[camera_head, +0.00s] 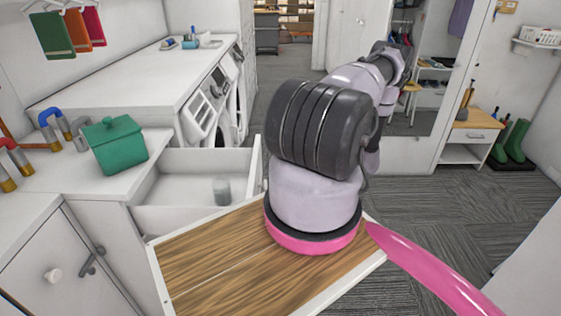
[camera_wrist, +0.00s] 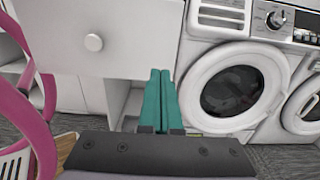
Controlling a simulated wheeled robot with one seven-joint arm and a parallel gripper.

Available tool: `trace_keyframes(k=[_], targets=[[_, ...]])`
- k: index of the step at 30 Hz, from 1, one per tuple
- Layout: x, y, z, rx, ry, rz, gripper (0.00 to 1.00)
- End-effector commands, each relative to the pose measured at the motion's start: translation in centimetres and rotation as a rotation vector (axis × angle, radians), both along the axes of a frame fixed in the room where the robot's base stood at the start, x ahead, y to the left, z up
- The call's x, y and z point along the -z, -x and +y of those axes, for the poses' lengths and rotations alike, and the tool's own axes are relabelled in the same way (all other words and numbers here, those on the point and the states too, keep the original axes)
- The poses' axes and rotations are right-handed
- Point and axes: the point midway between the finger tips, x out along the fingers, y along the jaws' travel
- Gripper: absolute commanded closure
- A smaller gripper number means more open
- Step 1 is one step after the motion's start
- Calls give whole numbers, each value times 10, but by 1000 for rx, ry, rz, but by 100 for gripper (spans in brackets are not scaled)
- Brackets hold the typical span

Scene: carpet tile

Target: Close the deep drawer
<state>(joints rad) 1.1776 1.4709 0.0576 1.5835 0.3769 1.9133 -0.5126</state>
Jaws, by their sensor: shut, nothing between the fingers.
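The white deep drawer (camera_head: 190,210) is pulled open from the white counter unit at left in the head view. A small grey cylinder (camera_head: 221,191) is inside it. In the wrist view a white front panel (camera_wrist: 60,25) with a round knob (camera_wrist: 92,42) fills the upper left; it appears to be a drawer front. My gripper (camera_wrist: 160,72) has its green fingers shut together and empty. The fingertips overlap the panel's lower right area in the picture; I cannot tell whether they touch it. My arm hides the gripper in the head view.
Front-loading washing machines (camera_wrist: 228,90) stand right of the panel in the wrist view. A green lidded box (camera_head: 115,147) and pipe pieces (camera_head: 55,127) sit on the counter. Grey carpet floor (camera_head: 440,210) is open at right. A bench with green boots (camera_head: 512,140) stands beyond.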

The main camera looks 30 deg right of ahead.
Motion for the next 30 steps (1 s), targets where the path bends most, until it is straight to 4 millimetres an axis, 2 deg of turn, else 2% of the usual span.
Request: trace_keyframes(k=[18, 24, 30], targets=[[-1, -64, 96, -6, 1, 2, 100], [-1, -74, 110, -3, 2, 0, 100], [-1, -76, 112, -1, 2, 0, 100]])
